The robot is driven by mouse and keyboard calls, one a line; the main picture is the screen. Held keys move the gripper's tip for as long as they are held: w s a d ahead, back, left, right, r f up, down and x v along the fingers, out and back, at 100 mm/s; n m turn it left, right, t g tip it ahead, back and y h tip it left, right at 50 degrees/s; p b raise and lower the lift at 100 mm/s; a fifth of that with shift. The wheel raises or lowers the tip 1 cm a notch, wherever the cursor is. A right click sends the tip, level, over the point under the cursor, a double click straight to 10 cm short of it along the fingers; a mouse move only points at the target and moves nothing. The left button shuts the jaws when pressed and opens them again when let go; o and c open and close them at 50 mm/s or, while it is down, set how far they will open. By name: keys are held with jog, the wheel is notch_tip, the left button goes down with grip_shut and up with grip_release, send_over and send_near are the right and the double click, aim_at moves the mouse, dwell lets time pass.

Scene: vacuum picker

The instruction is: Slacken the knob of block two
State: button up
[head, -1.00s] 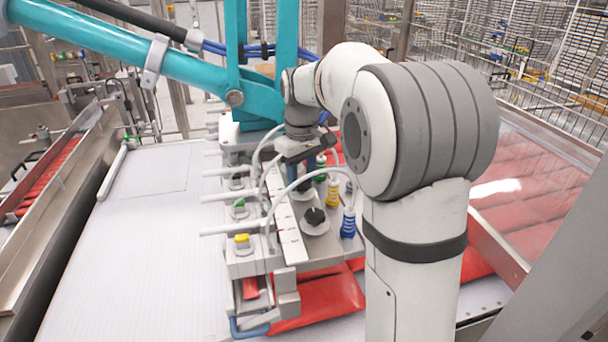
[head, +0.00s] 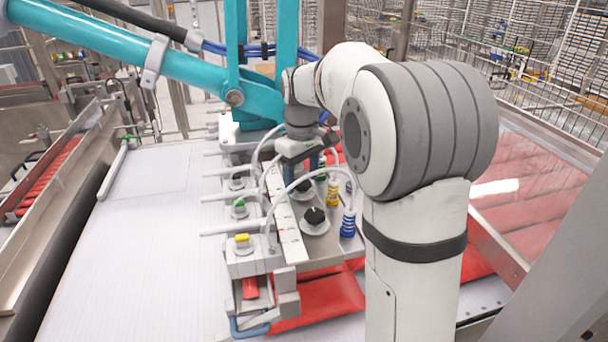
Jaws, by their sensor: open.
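The vacuum picker head (head: 318,255) is a grey plate with a row of blocks along its left side. A black knob (head: 314,216) on a round white base stands free near its front. A second dark knob (head: 304,188) sits just behind it, partly hidden by hoses. My gripper (head: 312,168) points down above the plate, close over or behind this second knob. Its fingertips are largely hidden by hoses and its own body, so I cannot tell whether they touch a knob. It is open. No readable number shows which block is two.
Clear hoses arch over the plate beside a white marked strip (head: 289,228). Blue (head: 348,222), yellow (head: 333,192) and green spring cups stand to the right. Teal picker arms (head: 150,65) rise behind. Red packs (head: 318,304) lie underneath. The white belt (head: 130,250) at left is clear.

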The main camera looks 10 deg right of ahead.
aim_at(302, 182)
notch_tip(302, 182, up, 8)
jog(key=shift+f+b, duration=0.1)
jog(key=shift+b, duration=0.35)
dwell(0.3)
